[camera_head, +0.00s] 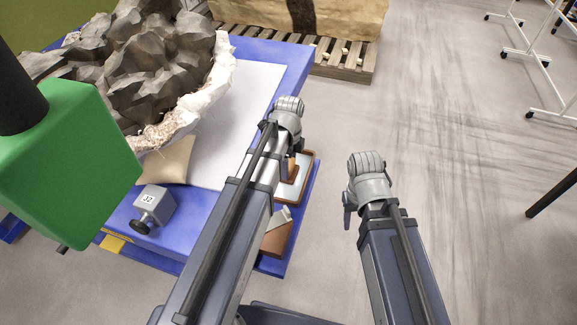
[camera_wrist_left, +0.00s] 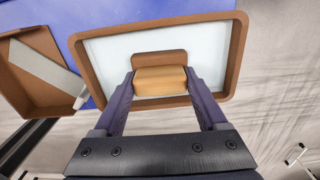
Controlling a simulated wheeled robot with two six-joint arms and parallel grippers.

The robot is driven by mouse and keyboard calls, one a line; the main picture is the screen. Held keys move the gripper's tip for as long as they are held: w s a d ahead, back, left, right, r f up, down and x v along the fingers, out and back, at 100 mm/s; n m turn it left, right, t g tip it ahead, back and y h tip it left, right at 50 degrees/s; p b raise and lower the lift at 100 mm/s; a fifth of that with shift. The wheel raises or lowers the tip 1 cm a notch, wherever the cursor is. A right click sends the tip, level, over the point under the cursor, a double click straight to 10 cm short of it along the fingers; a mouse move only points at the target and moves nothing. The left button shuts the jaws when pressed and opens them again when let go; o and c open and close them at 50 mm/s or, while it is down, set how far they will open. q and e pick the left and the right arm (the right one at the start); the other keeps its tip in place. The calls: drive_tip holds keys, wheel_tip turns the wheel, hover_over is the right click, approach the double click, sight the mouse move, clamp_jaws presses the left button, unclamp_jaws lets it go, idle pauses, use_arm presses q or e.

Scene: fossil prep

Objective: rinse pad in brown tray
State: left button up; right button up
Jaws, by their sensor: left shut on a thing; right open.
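The brown tray (camera_wrist_left: 238,60), with a pale, watery-looking inside, fills the upper middle of the left wrist view. In the head view its rim (camera_head: 307,167) shows beside my left arm. My left gripper (camera_wrist_left: 160,84) is shut on a tan pad (camera_wrist_left: 161,88), with one finger at each end. The pad is over the near part of the tray; a browner band lies just behind it. I cannot tell whether the pad touches the tray's inside. In the head view my left arm partly hides the tray. My right gripper (camera_head: 347,210) is open and empty, to the right over the floor.
A second brown tray (camera_wrist_left: 42,85) with a flat light strip in it lies left of the first. The blue table (camera_head: 298,62) carries a large rock in a white jacket (camera_head: 215,88), a beige bag (camera_head: 168,162) and a grey box marked 32 (camera_head: 153,204). A green block (camera_head: 70,165) blocks the left.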

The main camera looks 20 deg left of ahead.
use_arm(q)
wheel_tip(320, 180, up, 6)
drive_tip(key=p, duration=0.5)
drive_tip(key=shift+f+p, duration=0.1)
drive_tip(key=shift+p, duration=0.3)
drive_tip(key=shift+f, duration=0.1)
